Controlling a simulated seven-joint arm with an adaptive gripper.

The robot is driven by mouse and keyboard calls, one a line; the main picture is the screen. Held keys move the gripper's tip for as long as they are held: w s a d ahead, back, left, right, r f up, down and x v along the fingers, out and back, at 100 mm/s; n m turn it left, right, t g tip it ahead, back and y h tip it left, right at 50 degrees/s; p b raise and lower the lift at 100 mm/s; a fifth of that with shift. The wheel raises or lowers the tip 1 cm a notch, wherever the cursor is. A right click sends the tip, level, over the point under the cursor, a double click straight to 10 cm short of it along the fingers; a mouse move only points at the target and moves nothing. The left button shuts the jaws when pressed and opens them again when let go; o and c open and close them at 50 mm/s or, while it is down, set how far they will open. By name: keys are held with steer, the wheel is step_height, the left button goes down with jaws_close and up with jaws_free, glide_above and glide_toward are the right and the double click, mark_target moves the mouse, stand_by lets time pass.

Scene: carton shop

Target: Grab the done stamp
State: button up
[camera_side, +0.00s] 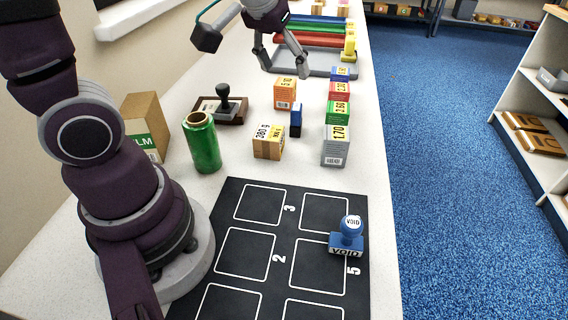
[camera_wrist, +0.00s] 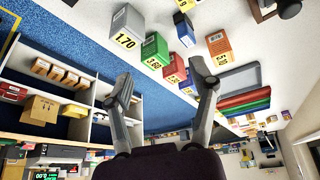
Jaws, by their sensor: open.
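No stamp in view has a readable "done" label. A black-handled stamp (camera_side: 223,98) stands upright on a dark, wood-edged pad (camera_side: 236,119) left of the small boxes; its face is hidden. A blue stamp (camera_side: 347,236) marked VOID stands on the black mat's right side. My gripper (camera_side: 281,60) is open and empty at the top of the side view, in front of the coloured rolls and well apart from both stamps. In the wrist view my gripper (camera_wrist: 160,74) has its fingers spread with nothing between them. A dark knob, perhaps the black stamp's handle, shows at that view's upper right edge.
Several small priced boxes stand mid-table, including an orange box (camera_side: 285,93) and a grey box (camera_side: 335,146). A green roll (camera_side: 202,142) and brown carton (camera_side: 146,124) stand left. A grey rack (camera_side: 318,72) holds coloured rolls. The black mat (camera_side: 284,243) is mostly clear.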

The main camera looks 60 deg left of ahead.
mark_target(297, 118)
steer(key=w+a+f+n, duration=0.1)
steer(key=w+a+f, duration=0.2)
steer(key=f, duration=0.3)
steer(key=w+a+f+n+g+y, duration=0.1)
steer(key=w+a+f+n, duration=0.1)
steer(key=f, duration=0.4)
steer(key=w+a+f+n, duration=0.1)
steer(key=w+a+f, duration=0.3)
steer(key=f, duration=0.3)
steer(key=shift+w+n+g+y, duration=0.3)
steer(key=shift+w, duration=0.15)
jaws_close()
